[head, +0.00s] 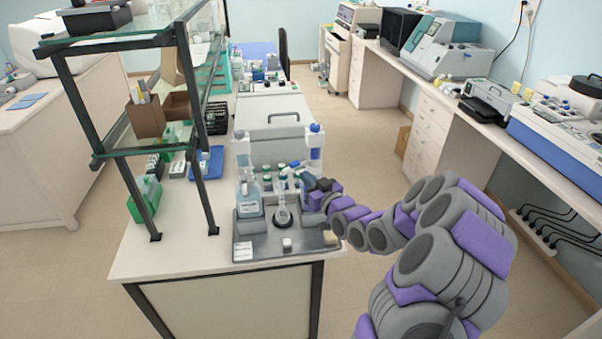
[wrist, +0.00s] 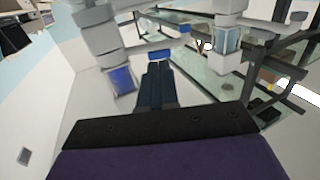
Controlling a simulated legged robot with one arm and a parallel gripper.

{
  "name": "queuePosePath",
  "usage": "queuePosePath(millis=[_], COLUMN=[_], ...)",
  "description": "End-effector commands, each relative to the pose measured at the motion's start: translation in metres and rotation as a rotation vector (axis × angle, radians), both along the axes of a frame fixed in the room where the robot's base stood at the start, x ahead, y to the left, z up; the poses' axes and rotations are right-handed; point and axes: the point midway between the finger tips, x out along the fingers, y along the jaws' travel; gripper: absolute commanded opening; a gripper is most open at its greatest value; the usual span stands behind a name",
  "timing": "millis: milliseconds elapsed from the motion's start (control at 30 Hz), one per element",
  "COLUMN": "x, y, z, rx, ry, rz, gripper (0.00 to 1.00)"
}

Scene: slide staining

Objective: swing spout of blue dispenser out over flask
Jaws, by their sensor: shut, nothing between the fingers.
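My gripper (head: 308,182) is at the right of the grey tray, beside a white upright dispenser with a blue top (head: 315,145). In the wrist view my two dark fingers (wrist: 158,68) are together with nothing between them. Just left of them is a white dispenser body with a blue panel (wrist: 122,80); a short blue bar (wrist: 168,49), perhaps its spout, sits beyond the fingertips. I cannot tell whether the fingers touch it. The clear flask (head: 283,214) stands on a dark round base in the middle of the tray. The spout's direction is unclear in the head view.
A clear labelled bottle (head: 249,203) stands left of the flask on the grey tray (head: 262,246). A small white block (head: 287,243) and a yellowish block (head: 330,238) lie at the tray's front. A dark-framed glass shelf (head: 135,42) rises at the left.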

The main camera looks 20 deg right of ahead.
Motion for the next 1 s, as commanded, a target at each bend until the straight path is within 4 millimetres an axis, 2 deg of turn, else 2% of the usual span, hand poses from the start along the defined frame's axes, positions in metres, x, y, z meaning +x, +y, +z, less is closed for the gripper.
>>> queuePosePath(millis=[100,300,500,867,1000], x=[0.016,0.034,0.04,0.041,0.049], y=[0.003,0.003,0.004,0.004,0.009], z=[-0.001,-0.001,0.0,0.0,0.001], rx=[0.0,0.002,0.001,0.001,-0.002], ry=[-0.003,-0.001,0.0,0.0,0.0], rz=[0.002,0.001,0.0,0.0,0.002], gripper=[0.0,0.0,0.0,0.0,0.0])
